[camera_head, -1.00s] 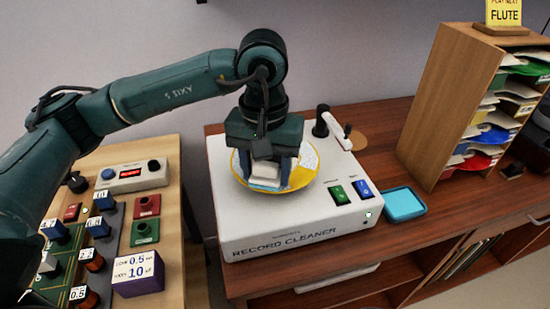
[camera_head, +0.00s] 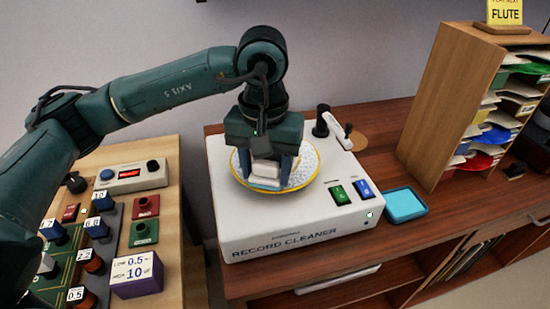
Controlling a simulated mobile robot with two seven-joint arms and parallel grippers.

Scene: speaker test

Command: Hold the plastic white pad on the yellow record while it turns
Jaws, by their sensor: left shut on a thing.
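The record cleaner (camera_head: 290,225) is a white box on the brown cabinet. The record (camera_head: 304,168) lies on its top; its face looks speckled white, with yellow at the rim. My left gripper (camera_head: 268,168) points down over the record and is shut on the white pad (camera_head: 265,172). The pad is at or very near the record's surface; whether it touches cannot be told for certain. The gripper hides the record's middle and far part. My right gripper is not in view.
The cleaner has a green switch (camera_head: 339,194), a blue switch (camera_head: 363,188) and a black-and-white arm (camera_head: 338,128) at its back right. A blue tray (camera_head: 405,204) lies right of it. A wooden sleeve rack (camera_head: 440,110) stands further right. An electronics bench (camera_head: 165,225) is at left.

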